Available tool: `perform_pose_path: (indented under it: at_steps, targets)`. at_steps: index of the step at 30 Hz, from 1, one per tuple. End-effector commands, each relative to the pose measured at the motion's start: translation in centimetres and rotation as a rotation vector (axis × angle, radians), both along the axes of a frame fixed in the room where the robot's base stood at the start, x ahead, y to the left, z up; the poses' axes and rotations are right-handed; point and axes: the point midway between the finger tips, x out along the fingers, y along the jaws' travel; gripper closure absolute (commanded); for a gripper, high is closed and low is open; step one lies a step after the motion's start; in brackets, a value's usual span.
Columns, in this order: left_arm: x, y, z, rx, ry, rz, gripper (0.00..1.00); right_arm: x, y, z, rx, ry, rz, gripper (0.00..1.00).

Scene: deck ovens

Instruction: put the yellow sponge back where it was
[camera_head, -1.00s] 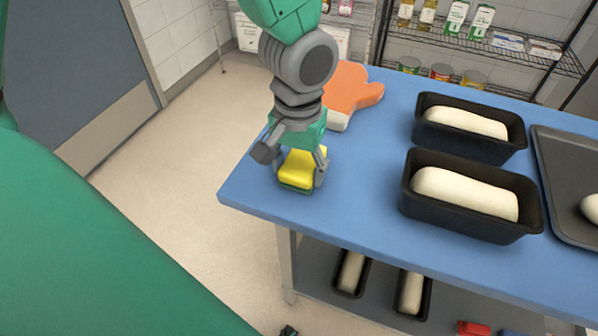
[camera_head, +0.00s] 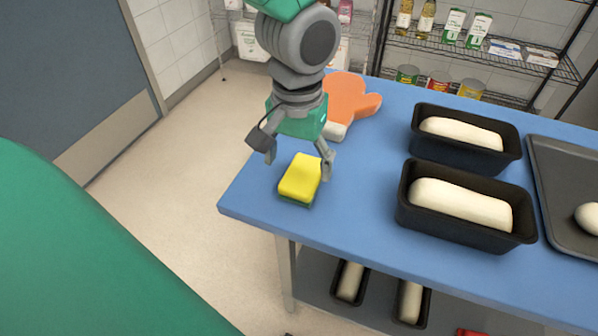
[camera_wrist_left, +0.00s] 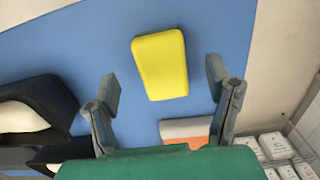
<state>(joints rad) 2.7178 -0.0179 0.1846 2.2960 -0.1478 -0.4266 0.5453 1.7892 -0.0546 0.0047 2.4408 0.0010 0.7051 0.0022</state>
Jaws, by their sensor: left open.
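The yellow sponge (camera_head: 300,178), with a green underside, lies flat on the blue table (camera_head: 352,215) near its left front corner. My left gripper (camera_head: 298,166) is open and empty, just above and behind the sponge, with its fingers apart on either side. In the left wrist view the sponge (camera_wrist_left: 160,65) lies beyond the two spread fingertips (camera_wrist_left: 163,88), touching neither. My right gripper does not show in either view.
An orange oven mitt (camera_head: 350,98) with a pale cuff lies behind the gripper. Two black loaf tins (camera_head: 412,205) with dough stand to the right, beside a dark tray (camera_head: 565,165). A lower shelf holds more tins. The table's left edge is close to the sponge.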

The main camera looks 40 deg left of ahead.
Motion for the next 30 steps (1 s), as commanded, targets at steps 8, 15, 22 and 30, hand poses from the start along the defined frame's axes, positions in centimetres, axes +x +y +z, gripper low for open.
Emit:
perform_pose_path:
  at_steps: [8, 15, 22, 30]
  targets:
    - [0.1, 0.0, 5.4, -0.001, -0.002, 0.000, 0.27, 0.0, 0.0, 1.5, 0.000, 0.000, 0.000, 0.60]
    - [0.1, 0.0, 6.6, -0.001, 0.001, 0.001, 0.27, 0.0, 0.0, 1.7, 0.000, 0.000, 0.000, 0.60]
    - [0.1, 0.0, 6.5, 0.000, 0.001, 0.001, 0.27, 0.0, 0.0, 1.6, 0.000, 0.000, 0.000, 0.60]
    - [0.1, 0.0, 6.5, 0.000, 0.001, 0.001, 0.27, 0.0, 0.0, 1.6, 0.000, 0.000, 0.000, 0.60]
